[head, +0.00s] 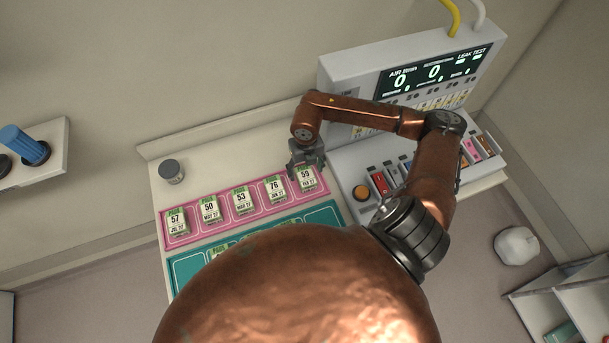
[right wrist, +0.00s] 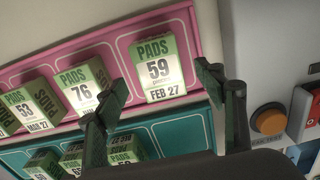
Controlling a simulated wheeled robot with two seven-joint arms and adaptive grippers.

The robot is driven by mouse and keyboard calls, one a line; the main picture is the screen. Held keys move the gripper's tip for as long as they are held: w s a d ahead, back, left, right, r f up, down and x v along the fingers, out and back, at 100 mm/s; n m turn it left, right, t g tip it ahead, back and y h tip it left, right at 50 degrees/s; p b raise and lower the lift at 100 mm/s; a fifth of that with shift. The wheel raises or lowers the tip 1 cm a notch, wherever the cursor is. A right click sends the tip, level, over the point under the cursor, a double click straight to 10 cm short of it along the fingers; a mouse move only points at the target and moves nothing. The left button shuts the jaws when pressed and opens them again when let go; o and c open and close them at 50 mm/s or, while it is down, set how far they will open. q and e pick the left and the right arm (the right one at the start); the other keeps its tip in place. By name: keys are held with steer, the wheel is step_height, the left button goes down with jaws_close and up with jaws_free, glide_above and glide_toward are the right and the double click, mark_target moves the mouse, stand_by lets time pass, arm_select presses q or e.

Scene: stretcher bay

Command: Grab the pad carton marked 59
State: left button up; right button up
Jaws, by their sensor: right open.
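The pad carton marked 59 (head: 307,178) is a white and green box at the right end of the pink tray (head: 256,212). In the right wrist view the carton (right wrist: 158,70) reads PADS 59, FEB 27, and lies beyond and between the fingertips. My right gripper (head: 308,160) is over the carton's far side in the head view. In the right wrist view the right gripper (right wrist: 162,85) is open, with fingers apart and nothing between them touching. My left gripper does not show.
Cartons 76 (head: 275,189), 53 (head: 243,201), 50 (head: 210,208) and 57 (head: 176,221) fill the same tray leftward. A teal tray (head: 186,262) with cartons lies nearer. A leak-test machine (head: 345,72) with an orange button (head: 361,192) stands right. A grey knob (head: 171,171) is at back left.

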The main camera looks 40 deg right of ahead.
mark_target(305, 175)
step_height(305, 175, down, 4)
steer(key=shift+r+p, duration=0.1)
steer(key=shift+p, duration=0.2)
steer(key=shift+f, duration=0.55)
steer(key=shift+c, duration=0.5)
steer(key=c, duration=1.3)
